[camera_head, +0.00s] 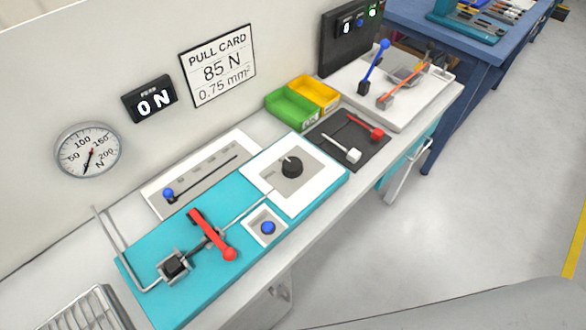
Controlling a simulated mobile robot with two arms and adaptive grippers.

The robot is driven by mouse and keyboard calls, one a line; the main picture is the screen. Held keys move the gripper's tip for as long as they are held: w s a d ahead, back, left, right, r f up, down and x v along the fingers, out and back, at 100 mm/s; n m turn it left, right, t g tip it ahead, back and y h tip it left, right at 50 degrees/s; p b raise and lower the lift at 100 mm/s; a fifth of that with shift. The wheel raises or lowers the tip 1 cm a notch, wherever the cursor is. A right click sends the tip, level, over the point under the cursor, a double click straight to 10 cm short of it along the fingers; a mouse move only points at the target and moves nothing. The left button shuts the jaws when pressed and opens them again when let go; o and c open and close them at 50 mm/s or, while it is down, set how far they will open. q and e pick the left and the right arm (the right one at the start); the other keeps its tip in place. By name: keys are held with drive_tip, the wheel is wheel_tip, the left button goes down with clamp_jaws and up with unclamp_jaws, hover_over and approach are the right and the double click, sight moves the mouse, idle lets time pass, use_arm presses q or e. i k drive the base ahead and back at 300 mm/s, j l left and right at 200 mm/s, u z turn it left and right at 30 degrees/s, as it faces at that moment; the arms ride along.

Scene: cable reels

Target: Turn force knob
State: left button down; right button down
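A round black knob (291,167) with a light pointer mark sits on a grey plate with a white surround, on the right part of the turquoise board (142,252). A pull card (217,65) on the wall panel reads "85 N" and "0.75 mm²". A black display (149,99) left of the card reads "0 N". A round dial gauge (88,150) marked in N hangs further left, its needle pointing down. Neither gripper shows in the head view, and nothing touches the knob.
A red lever (212,235) and a blue button (267,228) are on the turquoise board. A slider with a blue knob (168,193) lies behind. Green (293,107) and yellow (314,93) bins stand at the back. Wire rack (88,312) at lower left. Floor at right is clear.

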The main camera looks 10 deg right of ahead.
sight(292, 167)
drive_tip(key=l+u, duration=0.25)
drive_tip(key=u, duration=0.15)
drive_tip(key=l+u, duration=0.2)
drive_tip(key=u, duration=0.25)
drive_tip(key=k+l+u, duration=0.15)
drive_tip(key=u, duration=0.25)
drive_tip(key=k+l+u, duration=0.1)
drive_tip(key=l+u, duration=0.15)
drive_tip(key=u, duration=0.15)
drive_tip(key=k+l, duration=0.2)
